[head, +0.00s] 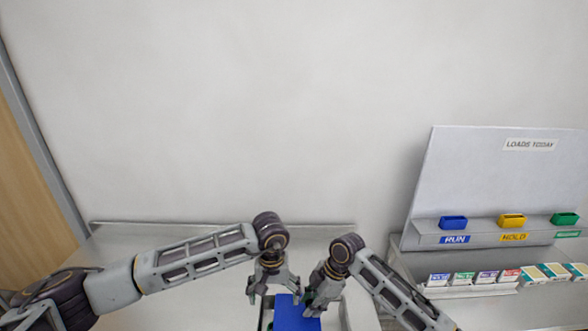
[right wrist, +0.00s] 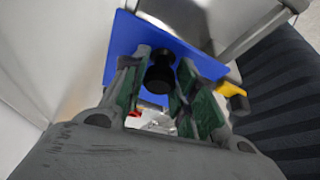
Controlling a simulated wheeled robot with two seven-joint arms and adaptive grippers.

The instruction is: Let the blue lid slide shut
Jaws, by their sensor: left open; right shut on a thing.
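The blue lid (head: 291,315) is at the bottom middle of the head view, over a grey-walled container (head: 265,319). The blue lid (right wrist: 121,45) also fills the upper middle of the right wrist view, with a black knob (right wrist: 160,75) standing on it. My right gripper (head: 313,305) is at the lid's right side; its green-padded fingers (right wrist: 160,92) are shut on the knob in the wrist view. My left gripper (head: 270,291) is open and empty, just left of the lid and behind it. How far the lid covers the container is cut off by the frame.
At right, a sloped board (head: 480,180) carries blue (head: 453,222), yellow (head: 512,220) and green (head: 565,219) holders. Several small boxes (head: 487,278) stand below it. A small yellow thing (right wrist: 235,98) and a red thing (right wrist: 134,112) show near the lid in the wrist view. A plain wall stands behind.

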